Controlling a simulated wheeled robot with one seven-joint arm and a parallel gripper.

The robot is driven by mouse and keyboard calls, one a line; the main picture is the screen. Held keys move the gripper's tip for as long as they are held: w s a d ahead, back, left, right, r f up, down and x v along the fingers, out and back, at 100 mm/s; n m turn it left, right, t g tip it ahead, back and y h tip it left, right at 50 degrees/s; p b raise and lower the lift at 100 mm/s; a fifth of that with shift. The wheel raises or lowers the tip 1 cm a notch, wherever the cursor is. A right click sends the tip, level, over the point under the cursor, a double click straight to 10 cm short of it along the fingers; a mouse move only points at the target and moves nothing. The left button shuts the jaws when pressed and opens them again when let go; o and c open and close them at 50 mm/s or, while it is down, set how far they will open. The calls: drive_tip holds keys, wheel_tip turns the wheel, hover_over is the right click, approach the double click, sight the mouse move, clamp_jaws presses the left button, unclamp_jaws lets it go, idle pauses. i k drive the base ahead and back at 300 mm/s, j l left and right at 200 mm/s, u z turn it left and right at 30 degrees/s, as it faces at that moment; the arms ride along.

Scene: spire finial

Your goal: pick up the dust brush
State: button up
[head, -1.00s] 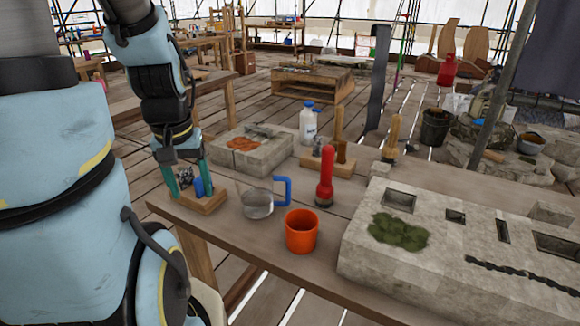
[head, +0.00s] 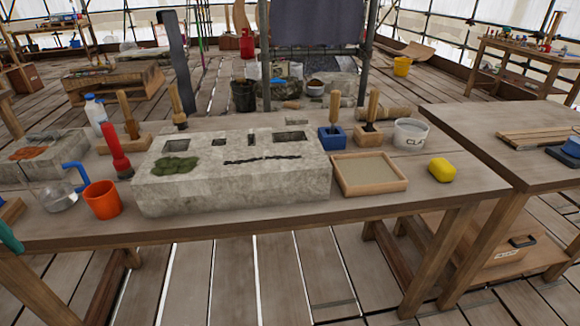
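Several upright wooden-handled tools stand on the long workbench (head: 420,205), and I cannot tell for sure which is the dust brush. One wooden handle (head: 127,114) rises from a wooden block behind the red torch-like tool (head: 116,152). Another handled tool (head: 177,106) stands behind the stone slab. Two more handles stand farther right, one (head: 335,107) in a blue block and one (head: 372,106) in a wooden block.
A carved stone slab (head: 235,190) with a green patch fills the bench's middle. The bench's front right is clear.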

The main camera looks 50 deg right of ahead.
sight(121, 162)
drive_tip(key=j+z, duration=0.1)
drive_tip(key=z, duration=1.6)
drive_tip(key=i+j+z, duration=0.25)
drive_tip(key=j, duration=0.25)
drive_tip(key=i+j+z, duration=0.1)
drive_tip(key=j, duration=0.2)
drive_tip(key=k, duration=0.1)
drive_tip(key=u, duration=1.55)
drive_tip(key=l+u, duration=0.4)
drive_tip(key=k+l+u, duration=0.1)
drive_tip(key=l+u, duration=0.35)
drive_tip(key=k+l+u, duration=0.1)
drive_tip(key=l+u, duration=0.3)
drive_tip(key=k+l, duration=0.1)
